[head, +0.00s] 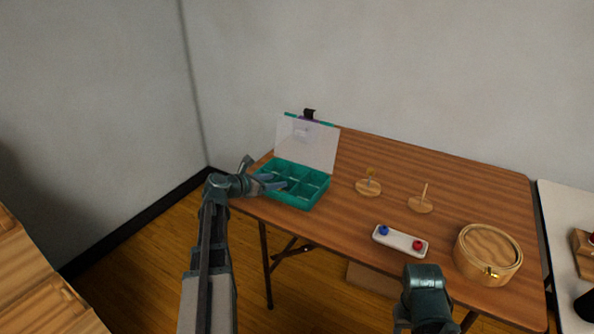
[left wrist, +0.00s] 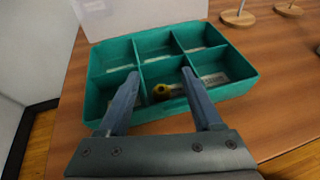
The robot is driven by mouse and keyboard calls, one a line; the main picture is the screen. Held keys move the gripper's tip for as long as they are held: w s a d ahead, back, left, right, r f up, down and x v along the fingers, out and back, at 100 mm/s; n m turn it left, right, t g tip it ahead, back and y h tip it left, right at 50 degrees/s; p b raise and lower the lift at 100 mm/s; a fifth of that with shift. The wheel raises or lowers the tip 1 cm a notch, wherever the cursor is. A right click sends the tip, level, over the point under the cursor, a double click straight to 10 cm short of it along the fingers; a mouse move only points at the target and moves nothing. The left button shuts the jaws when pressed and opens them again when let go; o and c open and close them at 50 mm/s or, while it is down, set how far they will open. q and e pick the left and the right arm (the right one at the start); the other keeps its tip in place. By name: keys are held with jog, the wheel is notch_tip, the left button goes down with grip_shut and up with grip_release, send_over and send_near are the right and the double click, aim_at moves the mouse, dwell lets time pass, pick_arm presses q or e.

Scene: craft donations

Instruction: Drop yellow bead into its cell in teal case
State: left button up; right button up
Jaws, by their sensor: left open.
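The teal case (head: 298,204) stands open at the table's left end, its clear lid raised at the back. It also shows in the left wrist view (left wrist: 254,86), with two rows of cells. The yellow bead (left wrist: 162,90) shows between my left fingers, in the front middle cell as seen there; its hole faces up. My left gripper (head: 268,183) is over the case's front left part in the head view. In the left wrist view its fingers (left wrist: 160,74) are spread and do not touch the bead. My right arm is at the bottom; its fingers do not show.
Two round wooden peg stands, a left one (head: 368,188) with a small yellowish thing on its peg and a right one (head: 420,205), stand right of the case. A white tray (head: 400,241) holds a blue and a red bead. A round wooden box (head: 487,255) sits farther right.

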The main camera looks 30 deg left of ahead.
pick_arm(q)
jog(key=p+v, duration=0.5)
jog(key=v, duration=0.8)
jog(key=shift+s, duration=0.4)
